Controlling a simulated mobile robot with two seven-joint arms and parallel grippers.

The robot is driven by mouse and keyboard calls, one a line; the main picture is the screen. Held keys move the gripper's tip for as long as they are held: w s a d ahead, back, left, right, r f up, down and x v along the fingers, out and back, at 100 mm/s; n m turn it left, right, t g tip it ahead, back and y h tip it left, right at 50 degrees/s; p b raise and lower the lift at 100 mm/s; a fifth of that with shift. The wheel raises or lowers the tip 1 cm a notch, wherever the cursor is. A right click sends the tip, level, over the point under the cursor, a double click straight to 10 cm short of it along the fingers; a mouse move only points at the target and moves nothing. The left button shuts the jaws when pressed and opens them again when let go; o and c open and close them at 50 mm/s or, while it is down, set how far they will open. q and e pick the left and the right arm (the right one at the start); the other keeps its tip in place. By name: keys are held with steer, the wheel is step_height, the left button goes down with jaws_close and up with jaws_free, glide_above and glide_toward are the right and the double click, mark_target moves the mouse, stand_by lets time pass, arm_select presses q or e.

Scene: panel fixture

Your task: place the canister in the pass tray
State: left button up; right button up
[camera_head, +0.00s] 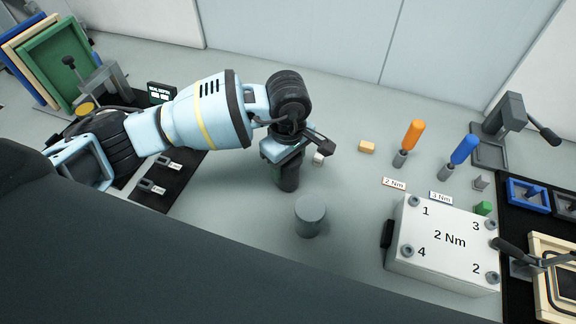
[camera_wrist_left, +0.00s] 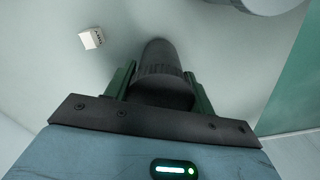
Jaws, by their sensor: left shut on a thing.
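A dark, ribbed cylinder, which I take to be the canister (camera_head: 288,180), is upright below my left gripper (camera_head: 285,158). In the left wrist view the canister (camera_wrist_left: 162,68) sits between the two green-edged fingers, and the gripper is shut on it. I cannot tell whether its base touches the table. At the right, a small blue tray (camera_head: 513,187) and a grey tray (camera_head: 558,203) lie on a black mat. No label shows which tray is the pass tray. My right gripper is not in view.
A grey cylinder (camera_head: 311,216) stands close in front of the canister. A white "2 Nm" block (camera_head: 445,245) is to the right. Orange (camera_head: 412,135) and blue (camera_head: 464,150) handled drivers stand behind it.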

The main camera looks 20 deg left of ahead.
arm_select(q)
steer(key=shift+r, duration=0.9)
steer(key=shift+s+a+r, duration=0.1)
steer(key=shift+s+r, duration=0.05)
steer(key=shift+s, duration=0.15)
steer(key=s+a, duration=0.2)
steer(key=s, duration=0.5)
steer(key=s+a+r, duration=0.1)
steer(key=s+a, duration=0.2)
steer(key=s, duration=0.4)
steer(key=shift+s+r+b, duration=0.25)
steer(key=shift+b, duration=0.2)
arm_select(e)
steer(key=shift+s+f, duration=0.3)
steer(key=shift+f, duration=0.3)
arm_select(q)
steer(key=shift+w+a+r, duration=0.1)
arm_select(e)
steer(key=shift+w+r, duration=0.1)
